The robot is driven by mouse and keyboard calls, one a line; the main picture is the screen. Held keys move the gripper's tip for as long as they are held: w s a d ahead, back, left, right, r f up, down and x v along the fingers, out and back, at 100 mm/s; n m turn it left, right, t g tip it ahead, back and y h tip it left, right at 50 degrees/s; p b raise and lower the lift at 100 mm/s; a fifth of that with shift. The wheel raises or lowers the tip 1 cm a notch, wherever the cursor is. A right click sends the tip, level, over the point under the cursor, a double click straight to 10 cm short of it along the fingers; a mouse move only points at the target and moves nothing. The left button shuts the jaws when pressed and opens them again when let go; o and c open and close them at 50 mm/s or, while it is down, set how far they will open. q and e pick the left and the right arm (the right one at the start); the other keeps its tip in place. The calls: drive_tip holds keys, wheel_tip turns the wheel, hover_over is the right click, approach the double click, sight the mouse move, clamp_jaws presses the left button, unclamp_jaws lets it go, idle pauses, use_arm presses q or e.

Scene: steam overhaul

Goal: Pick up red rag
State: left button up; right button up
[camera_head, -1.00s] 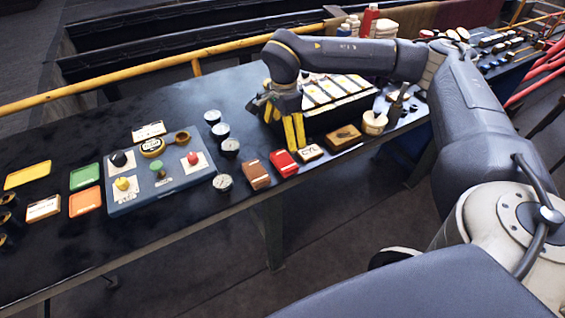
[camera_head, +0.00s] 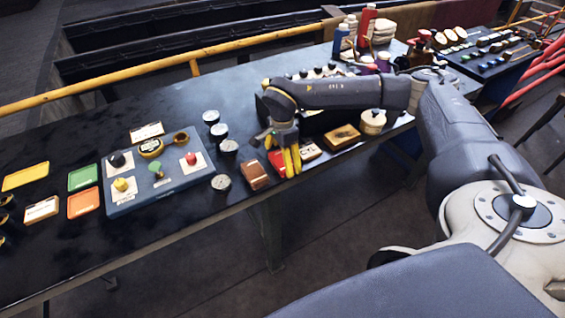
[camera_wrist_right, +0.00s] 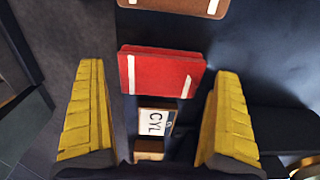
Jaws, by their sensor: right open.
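The red rag (camera_head: 277,163) is a folded red block with pale stripes, lying near the table's front edge. In the right wrist view the rag (camera_wrist_right: 160,73) lies flat ahead of and between the two yellow fingers. My right gripper (camera_head: 292,162) is open and points down over the rag, hiding part of it in the head view. The wrist view shows my right gripper (camera_wrist_right: 158,110) with nothing between its fingertips. I cannot tell its exact height above the rag. My left gripper is not in view.
A brown folded rag (camera_head: 254,175) lies just left of the red one. A block with a CYL label (camera_wrist_right: 157,122) lies on its other side. A wooden box (camera_head: 342,137) and gauges (camera_head: 221,182) are nearby. The table's front edge is close.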

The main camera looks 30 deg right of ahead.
drive_tip(key=shift+f, duration=0.75)
drive_tip(key=c, duration=1)
drive_tip(key=shift+c, duration=0.2)
